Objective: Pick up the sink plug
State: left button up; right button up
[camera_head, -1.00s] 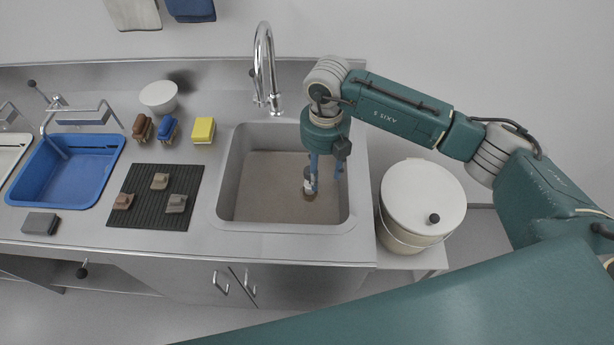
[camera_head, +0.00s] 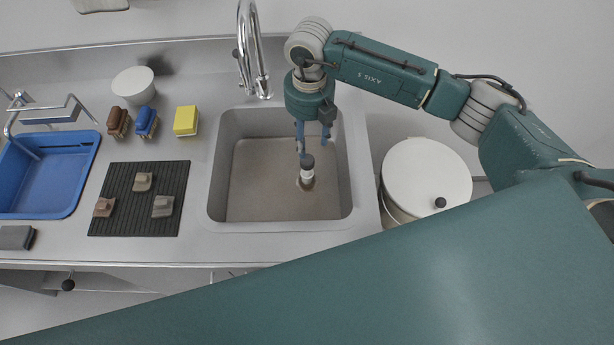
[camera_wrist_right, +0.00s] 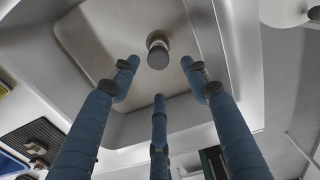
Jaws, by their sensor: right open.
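My right gripper (camera_head: 313,145) is over the sink, behind and above the plug in the head view. Its blue fingers (camera_wrist_right: 160,85) are spread, with nothing between them. My left gripper is in neither view.
A chrome tap (camera_head: 250,50) rises behind the sink, left of my right gripper. A black ribbed mat (camera_head: 140,222) with several small blocks, brushes (camera_head: 146,122) and a yellow sponge (camera_head: 186,121) lie to the left. A white-lidded bin (camera_head: 425,172) stands right.

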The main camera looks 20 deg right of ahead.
aim_at(308, 157)
jog(key=f+b, duration=0.2)
jog(key=f, duration=0.1)
jog(key=f+b, duration=0.3)
jog(key=shift+w+f, duration=0.2)
jog(key=shift+f, duration=0.05)
jog(key=shift+f+b, duration=0.5)
jog(key=shift+b, duration=0.2)
notch_tip(308, 157, down, 6)
jog(key=b, duration=0.3)
jog(key=shift+r, duration=0.25)
jog(key=f+b, duration=0.2)
jog(key=f, duration=0.1)
jog(key=f+b, duration=0.1)
jog(key=f, duration=0.1)
jog(key=shift+s+a+f+b, duration=0.1)
jog(key=shift+s+a+b, duration=0.15)
jog(key=shift+b, duration=0.1)
grip_shut()
